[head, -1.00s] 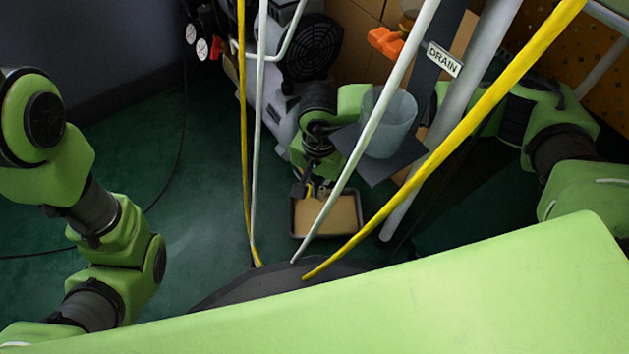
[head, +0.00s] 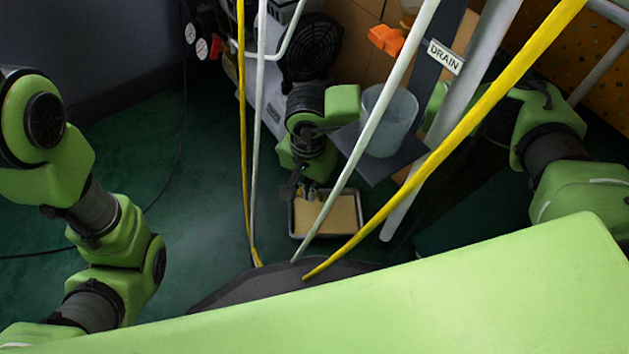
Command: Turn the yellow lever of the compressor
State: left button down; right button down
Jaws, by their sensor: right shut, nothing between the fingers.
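The compressor (head: 310,48), with a black fan housing and a pale grey tank, stands at the top middle of the head view. My right gripper (head: 309,197) points down beside the lower end of the tank, above a shallow tray (head: 293,224). It is shut and empty. I cannot make out the yellow lever; my right wrist and gripper cover the area at the tank's lower end. My left arm is at the left edge, but its gripper is not in view.
A yellow hose (head: 446,150) and white pipes (head: 367,137) cross in front of my right arm. The green floor at left is mostly clear.

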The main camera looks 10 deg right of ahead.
jog(key=shift+w+a, duration=0.2)
jog(key=shift+a, duration=0.35)
jog(key=shift+w+a+b, duration=0.2)
jog(key=shift+a+b, duration=0.05)
jog(key=shift+b, duration=0.05)
notch_tip(320, 180, up, 7)
jog(key=p, duration=0.5)
jog(key=shift+s, duration=0.45)
jog(key=shift+d, duration=0.15)
